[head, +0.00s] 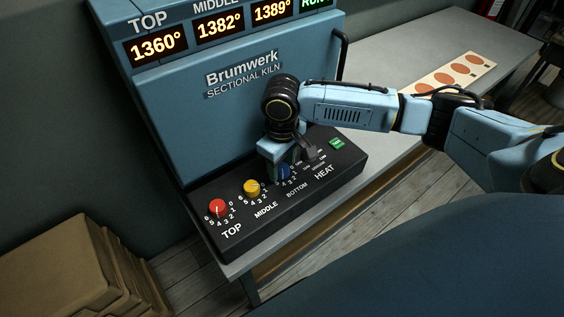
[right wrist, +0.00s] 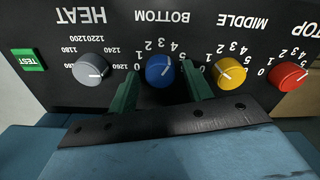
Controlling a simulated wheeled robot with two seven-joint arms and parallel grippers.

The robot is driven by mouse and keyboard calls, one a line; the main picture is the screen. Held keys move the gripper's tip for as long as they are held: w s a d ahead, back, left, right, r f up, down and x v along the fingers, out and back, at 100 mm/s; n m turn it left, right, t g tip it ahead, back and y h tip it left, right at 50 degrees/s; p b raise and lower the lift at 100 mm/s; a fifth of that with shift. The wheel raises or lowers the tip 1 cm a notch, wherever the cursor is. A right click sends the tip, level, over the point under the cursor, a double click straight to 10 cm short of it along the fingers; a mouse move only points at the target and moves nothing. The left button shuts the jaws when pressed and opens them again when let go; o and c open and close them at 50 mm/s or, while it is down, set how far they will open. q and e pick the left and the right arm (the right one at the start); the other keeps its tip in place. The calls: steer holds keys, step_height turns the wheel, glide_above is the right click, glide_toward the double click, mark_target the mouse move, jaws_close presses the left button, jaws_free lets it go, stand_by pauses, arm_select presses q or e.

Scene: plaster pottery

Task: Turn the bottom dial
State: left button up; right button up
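The bottom dial is a blue round knob (right wrist: 160,70) above the word BOTTOM on the black control panel (head: 235,232); it also shows in the head view (head: 284,172). A white mark on it shows in the right wrist view, where the panel appears upside down. My right gripper (right wrist: 160,88) reaches down over the dial, one green finger on each side. Visible gaps separate both fingers from the knob, so the gripper is open around it. In the head view, the right gripper (head: 280,158) partly hides the panel behind the dial. My left gripper is not in view.
A yellow middle dial (right wrist: 229,72) and a red top dial (right wrist: 287,76) sit on one side. A grey HEAT dial (right wrist: 91,67) and green TEST button (right wrist: 28,60) sit on the other. The blue kiln (head: 200,110) stands behind the panel.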

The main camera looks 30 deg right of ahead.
steer(key=c, duration=0.8)
steer(key=shift+r+n+p, duration=0.2)
steer(key=shift+n+p, duration=0.2)
steer(key=shift+p, duration=0.4)
steer(key=n+p, duration=0.5)
steer(key=p, duration=0.2)
steer(key=shift+n, duration=0.3)
steer(key=n+p, duration=0.2)
steer(key=shift+n, duration=0.4)
steer(key=n+p, duration=0.1)
steer(key=n, duration=0.1)
steer(key=shift+n, duration=0.4)
steer(key=n+p, duration=0.1)
steer(key=n, duration=0.2)
steer(key=shift+f+n+p, duration=0.1)
steer(key=shift+n+p, duration=0.2)
steer(key=shift+p, duration=0.05)
steer(key=n, duration=0.3)
steer(key=shift+p, duration=0.3)
steer(key=n, duration=0.4)
steer(key=shift+n, duration=0.3)
